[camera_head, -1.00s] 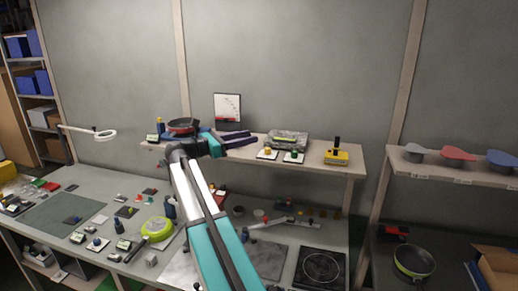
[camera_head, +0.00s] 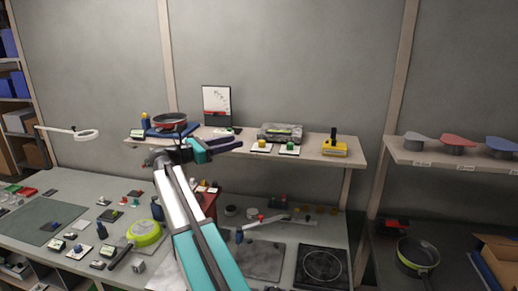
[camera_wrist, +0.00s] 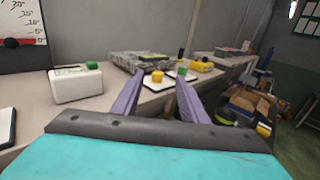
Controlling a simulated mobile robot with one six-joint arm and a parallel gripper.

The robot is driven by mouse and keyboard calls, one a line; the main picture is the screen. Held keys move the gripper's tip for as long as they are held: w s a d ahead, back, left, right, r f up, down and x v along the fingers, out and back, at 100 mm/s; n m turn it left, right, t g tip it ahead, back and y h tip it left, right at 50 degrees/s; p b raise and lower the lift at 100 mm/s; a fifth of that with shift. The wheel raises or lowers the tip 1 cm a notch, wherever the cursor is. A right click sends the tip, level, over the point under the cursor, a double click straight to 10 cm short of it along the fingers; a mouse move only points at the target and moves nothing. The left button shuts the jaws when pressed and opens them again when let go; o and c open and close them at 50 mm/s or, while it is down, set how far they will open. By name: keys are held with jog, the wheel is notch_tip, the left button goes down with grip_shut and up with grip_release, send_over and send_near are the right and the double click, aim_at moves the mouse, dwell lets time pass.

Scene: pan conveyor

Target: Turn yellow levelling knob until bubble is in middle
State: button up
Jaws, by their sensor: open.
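The yellow knob (camera_head: 262,144) stands on a small white plate on the wooden shelf; it also shows in the wrist view (camera_wrist: 157,76). A green knob (camera_head: 290,146) on its own white plate is to its right. Behind them lies a grey speckled slab (camera_head: 279,129) with a yellow-green level strip, also in the wrist view (camera_wrist: 128,60); the bubble is too small to make out. My gripper (camera_head: 228,142), with purple fingers, is open and empty, left of the yellow knob in the head view. In the wrist view the knob appears between the fingertips, beyond them and apart.
A white box with a green button (camera_wrist: 77,84) stands left of the fingers in the wrist view. A yellow block with a black handle (camera_head: 335,147) is at the shelf's right. A red pan (camera_head: 169,122) and a chart stand (camera_head: 217,105) are at its left.

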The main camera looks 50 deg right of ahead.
aim_at(262, 141)
notch_tip(262, 141, down, 3)
jog(key=shift+w+r+b, duration=0.1)
jog(key=shift+b, duration=0.85)
jog(key=p+x, duration=0.4)
jog(key=x, duration=1)
jog(key=shift+a, duration=0.1)
grip_shut()
